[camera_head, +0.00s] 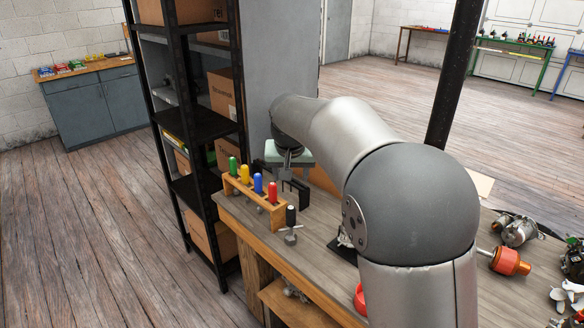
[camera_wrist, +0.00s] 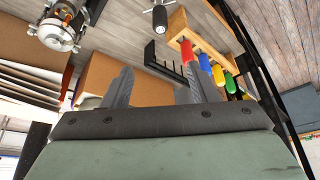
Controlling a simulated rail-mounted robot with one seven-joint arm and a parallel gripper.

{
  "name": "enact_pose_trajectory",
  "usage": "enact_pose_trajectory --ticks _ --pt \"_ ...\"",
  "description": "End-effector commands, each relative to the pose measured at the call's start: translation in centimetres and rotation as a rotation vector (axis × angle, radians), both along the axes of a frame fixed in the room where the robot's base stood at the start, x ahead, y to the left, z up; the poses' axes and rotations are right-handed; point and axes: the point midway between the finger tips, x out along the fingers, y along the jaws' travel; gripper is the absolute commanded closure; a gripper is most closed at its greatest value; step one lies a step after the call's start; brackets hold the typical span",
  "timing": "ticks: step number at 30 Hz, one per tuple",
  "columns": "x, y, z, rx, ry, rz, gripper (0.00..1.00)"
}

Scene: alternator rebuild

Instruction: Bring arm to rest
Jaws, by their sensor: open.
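My gripper (camera_wrist: 156,88) is open, with its two grey fingers apart and nothing between them in the wrist view. In the head view my gripper's pale green body (camera_head: 300,157) hangs over the far end of the workbench (camera_head: 318,235), behind the wooden tool rack. My arm is bent, reaching from the lower right up and across to the bench's far end.
A wooden rack (camera_head: 248,193) holds green, yellow, blue and red handled tools. A black-handled tool (camera_head: 291,216) and a black pronged holder (camera_wrist: 164,60) are close by. A black shelf (camera_head: 205,128) with boxes stands left. Alternator parts (camera_head: 519,232) lie right.

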Motion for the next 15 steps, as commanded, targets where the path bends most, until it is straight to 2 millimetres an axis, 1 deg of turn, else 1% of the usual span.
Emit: enact_pose_trajectory --ticks 2,5,6,8,9,11,12,14,15 --pt "-1.0 -1.3 -0.2 0.0 0.015 -0.007 0.47" --pt "-4.1 -4.6 -0.5 0.002 0.058 -0.018 0.47" --pt "-6.0 -6.4 -0.8 0.003 0.082 -0.022 0.47" --pt "-9.5 -9.0 -1.5 0.006 0.124 -0.027 0.47" --pt "-12.1 -10.6 -2.0 0.005 0.151 -0.029 0.47" --pt "-16.1 -12.7 -3.1 0.005 0.193 -0.028 0.47" --pt "-18.8 -14.0 -3.9 0.004 0.22 -0.028 0.47" --pt "-22.7 -15.4 -5.1 0.003 0.256 -0.026 0.47" --pt "-25.0 -16.1 -6.0 0.003 0.278 -0.025 0.47"
